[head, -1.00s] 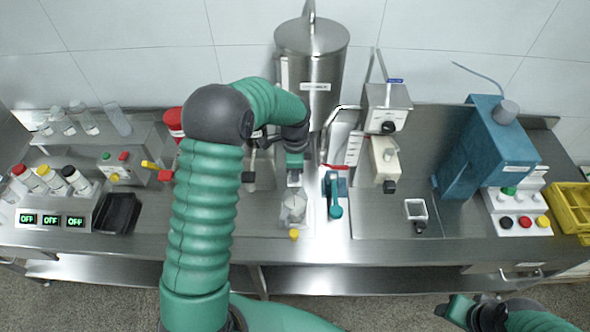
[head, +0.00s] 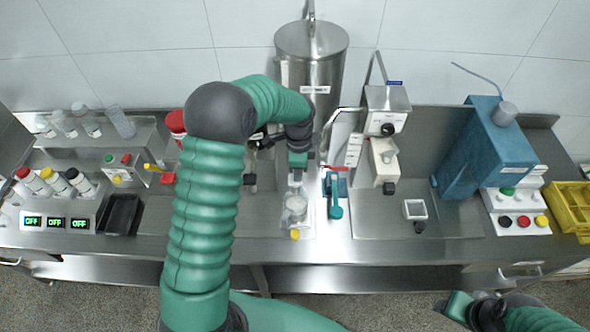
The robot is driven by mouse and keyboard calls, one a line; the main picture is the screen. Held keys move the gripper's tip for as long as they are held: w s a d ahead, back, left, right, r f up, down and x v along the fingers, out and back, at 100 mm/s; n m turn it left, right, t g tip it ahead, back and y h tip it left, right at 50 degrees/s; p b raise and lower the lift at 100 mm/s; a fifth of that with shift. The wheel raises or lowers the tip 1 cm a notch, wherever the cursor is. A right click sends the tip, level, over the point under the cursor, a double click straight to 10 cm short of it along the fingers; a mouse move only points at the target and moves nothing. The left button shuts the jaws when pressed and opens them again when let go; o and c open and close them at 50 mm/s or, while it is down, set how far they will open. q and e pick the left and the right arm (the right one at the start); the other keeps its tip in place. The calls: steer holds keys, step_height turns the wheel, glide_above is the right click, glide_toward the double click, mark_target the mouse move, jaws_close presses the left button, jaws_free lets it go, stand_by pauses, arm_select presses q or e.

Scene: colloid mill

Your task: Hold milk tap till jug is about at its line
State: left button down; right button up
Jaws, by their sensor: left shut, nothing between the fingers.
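A tall steel milk tank (head: 311,66) with a label stands at the back of the bench. My left arm reaches up and over, and its gripper (head: 296,181) points down in front of the tank, shut with nothing seen in it. A clear jug (head: 294,209) stands on the bench right below the gripper, with a yellow part at its front. The gripper hides the tap and part of the jug's top; I cannot make out the jug's line or its level. My right gripper (head: 458,307) is at the lower right, away from the bench; its finger gap is not clear.
A blue-handled tool (head: 335,200) lies just right of the jug. A white machine (head: 384,160), a small square cup (head: 415,210), a blue machine (head: 487,150) and a yellow crate (head: 570,208) stand further right. A black tray (head: 121,214) and capped bottles are at left.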

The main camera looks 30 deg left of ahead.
mark_target(292, 177)
arm_select(q)
steer(key=shift+r+b, duration=1.65)
steer(key=shift+r, duration=4.45)
steer(key=s+d+f+n+t+b, duration=0.1)
steer(key=s+d+f+n+b, duration=0.2)
steer(key=f, duration=0.4)
steer(key=s+d+f+n+t+b, duration=0.1)
steer(key=s+d+f+n+b, duration=0.2)
steer(key=s+f+n+b, duration=0.2)
steer(key=s+d+f+n+b, duration=0.3)
steer(key=s+f+b, duration=0.2)
steer(key=s+f, duration=0.4)
steer(key=shift+f+n+t, duration=0.4)
steer(key=shift+f, duration=0.05)
arm_select(e)
steer(key=s+a+x, duration=0.1)
steer(key=s+x, duration=0.2)
steer(key=x, duration=1.1)
steer(key=shift+s+f, duration=0.3)
steer(key=shift+f, duration=0.25)
